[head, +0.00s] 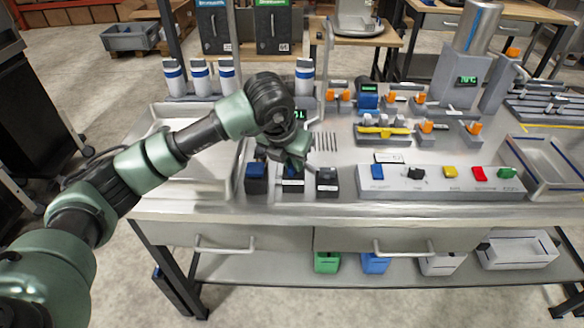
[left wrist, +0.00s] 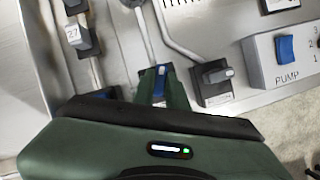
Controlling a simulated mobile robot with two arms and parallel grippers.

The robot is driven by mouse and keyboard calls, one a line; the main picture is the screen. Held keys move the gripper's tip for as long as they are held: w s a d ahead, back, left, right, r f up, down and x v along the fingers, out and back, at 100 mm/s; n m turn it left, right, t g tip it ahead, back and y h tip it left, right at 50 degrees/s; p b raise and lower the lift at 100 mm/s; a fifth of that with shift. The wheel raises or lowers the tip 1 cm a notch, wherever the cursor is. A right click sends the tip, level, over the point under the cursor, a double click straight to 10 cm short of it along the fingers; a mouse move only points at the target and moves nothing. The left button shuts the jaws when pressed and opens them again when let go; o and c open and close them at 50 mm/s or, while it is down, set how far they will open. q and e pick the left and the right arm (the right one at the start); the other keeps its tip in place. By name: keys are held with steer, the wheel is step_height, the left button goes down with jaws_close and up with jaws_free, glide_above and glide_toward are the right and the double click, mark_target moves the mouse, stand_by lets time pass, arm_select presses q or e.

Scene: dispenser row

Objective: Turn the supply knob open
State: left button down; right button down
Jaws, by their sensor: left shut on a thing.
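Three small dark blocks stand in a row at the front of the steel bench. My left gripper (head: 289,160) reaches down over the middle block (head: 293,185), and its label is too small to read. In the left wrist view my left gripper's fingers (left wrist: 162,88) are shut on the supply knob (left wrist: 160,70), which shows some blue between them. The fingers hide most of the knob, so its angle cannot be told. The left block (head: 256,185) has a blue top.
A grey panel (head: 440,187) with coloured switches lies to the right; its PUMP switch (left wrist: 285,48) is blue. White bottles (head: 200,78) stand behind my arm. A shallow tray (head: 165,112) is at the left. Pipes (left wrist: 180,45) run behind the knob.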

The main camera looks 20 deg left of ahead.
arm_select(q)
steer(key=n+y+b, duration=0.1)
steer(key=n+b, duration=0.1)
steer(key=n, duration=0.1)
steer(key=shift+d, duration=0.15)
steer(key=shift+n+y+b, duration=0.4)
steer(key=shift+n+b, duration=0.15)
steer(key=shift+n, duration=0.35)
steer(key=c, duration=1.4)
jaws_free()
steer(key=shift+c, duration=0.2)
steer(key=b+v, duration=0.1)
steer(key=v, duration=0.6)
steer(key=shift+r, duration=0.4)
steer(key=shift+s, duration=0.1)
